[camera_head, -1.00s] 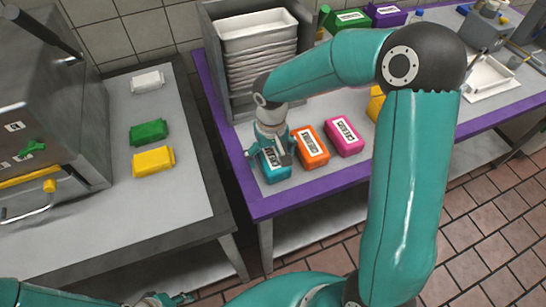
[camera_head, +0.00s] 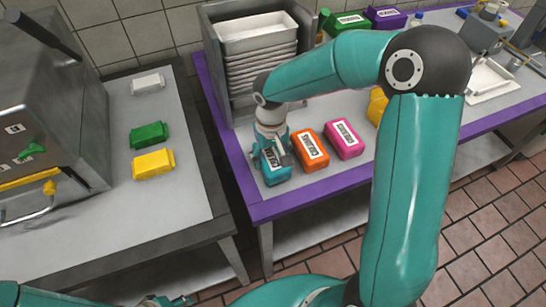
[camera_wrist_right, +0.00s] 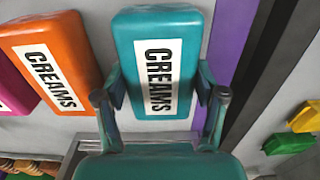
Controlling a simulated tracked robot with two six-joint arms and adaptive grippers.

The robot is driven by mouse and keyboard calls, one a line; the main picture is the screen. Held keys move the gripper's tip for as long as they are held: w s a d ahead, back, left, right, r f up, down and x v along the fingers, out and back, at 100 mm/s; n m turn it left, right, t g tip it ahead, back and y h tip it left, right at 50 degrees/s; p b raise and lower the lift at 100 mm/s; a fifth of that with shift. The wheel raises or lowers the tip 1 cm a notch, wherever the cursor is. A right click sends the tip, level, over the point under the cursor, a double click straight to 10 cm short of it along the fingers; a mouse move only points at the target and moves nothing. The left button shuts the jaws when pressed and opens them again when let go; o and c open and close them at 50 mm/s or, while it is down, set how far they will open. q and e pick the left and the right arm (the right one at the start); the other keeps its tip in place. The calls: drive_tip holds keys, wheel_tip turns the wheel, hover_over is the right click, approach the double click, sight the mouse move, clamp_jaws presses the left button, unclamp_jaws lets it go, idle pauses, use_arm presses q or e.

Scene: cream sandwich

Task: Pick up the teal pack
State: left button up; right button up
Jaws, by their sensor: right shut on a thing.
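The teal pack (camera_head: 277,179), with a white CREAMS label, is at the near left corner of the purple-edged table. My right gripper (camera_head: 272,158) reaches down over it, with a finger on either side. In the right wrist view, the teal pack (camera_wrist_right: 158,25) sits between the two fingers (camera_wrist_right: 160,98), which press on its long sides. I cannot tell whether it touches the table. What seems to be part of my left gripper (camera_head: 166,301) shows at the bottom edge, too cut off to read its jaws.
An orange pack (camera_head: 311,163) lies close to the teal one, with a pink pack (camera_head: 343,139) beyond it. A rack of white trays (camera_head: 256,34) stands behind. Green (camera_head: 149,134), yellow (camera_head: 153,164) and white (camera_head: 147,83) packs lie on the left table, across a gap.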

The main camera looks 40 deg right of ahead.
sight(272, 156)
wheel_tip(272, 156, up, 19)
drive_tip(key=shift+r, duration=0.15)
drive_tip(key=shift+s, duration=0.1)
idle(0.4)
